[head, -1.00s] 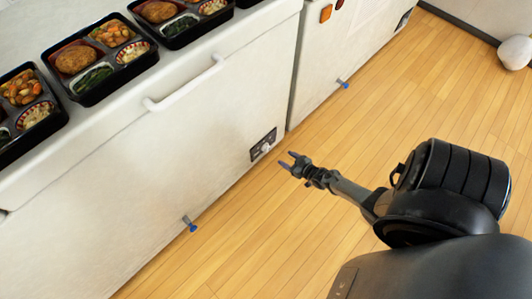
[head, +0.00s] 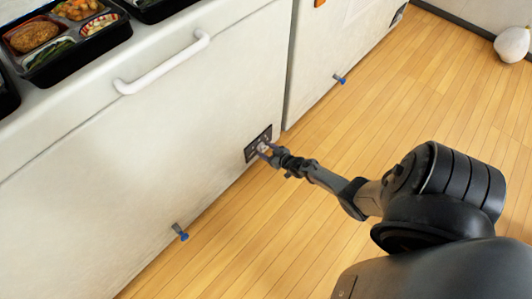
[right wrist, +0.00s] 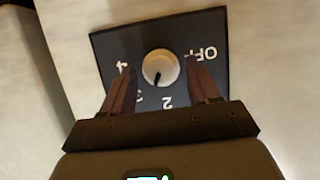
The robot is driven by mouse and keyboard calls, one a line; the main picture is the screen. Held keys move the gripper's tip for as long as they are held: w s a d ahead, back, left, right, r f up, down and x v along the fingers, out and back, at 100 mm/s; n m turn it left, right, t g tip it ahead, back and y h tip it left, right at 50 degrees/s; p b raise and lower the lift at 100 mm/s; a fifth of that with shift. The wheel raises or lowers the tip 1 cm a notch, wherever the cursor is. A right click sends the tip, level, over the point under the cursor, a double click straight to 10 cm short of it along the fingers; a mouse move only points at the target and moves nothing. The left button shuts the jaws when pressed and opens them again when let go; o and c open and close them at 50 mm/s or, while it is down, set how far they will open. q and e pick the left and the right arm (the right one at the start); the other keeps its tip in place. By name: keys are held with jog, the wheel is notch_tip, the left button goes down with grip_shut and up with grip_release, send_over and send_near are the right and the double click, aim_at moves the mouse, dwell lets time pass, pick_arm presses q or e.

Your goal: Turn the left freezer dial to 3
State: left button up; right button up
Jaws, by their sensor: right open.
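The left freezer (head: 130,150) is a white chest with a dark dial panel (head: 251,151) low on its front near the right corner. In the right wrist view the panel (right wrist: 107,45) carries OFF, 2, 3 and 4, and a round white dial (right wrist: 164,58). The dial's dark mark points down in that picture, roughly toward 2 and 3; the exact setting is unclear. My right gripper (head: 266,154) is open at the panel. In the right wrist view its fingers (right wrist: 159,70) stand left and right of the dial, with visible gaps. My left gripper is out of view.
A second white freezer (head: 340,55) stands to the right, across a narrow gap. A white handle (head: 162,73) sticks out above the panel. Blue-tipped drain taps (head: 181,233) jut out low. Bento trays (head: 75,60) lie on top.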

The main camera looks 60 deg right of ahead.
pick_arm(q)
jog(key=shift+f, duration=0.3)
pick_arm(e)
jog(key=shift+w+d+f, duration=0.15)
jog(key=shift+w, duration=0.25)
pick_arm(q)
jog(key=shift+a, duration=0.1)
pick_arm(e)
jog(key=c, duration=0.8)
jog(key=shift+o, duration=0.2)
jog(key=shift+s+m+t+y, duration=0.1)
jog(key=shift+m+t+y, duration=0.3)
jog(key=shift+m+y, duration=0.9)
jog(key=shift+d+m+h, duration=0.1)
jog(key=shift+m+h, duration=0.2)
jog(key=o, duration=0.8)
jog(key=shift+c, duration=0.2)
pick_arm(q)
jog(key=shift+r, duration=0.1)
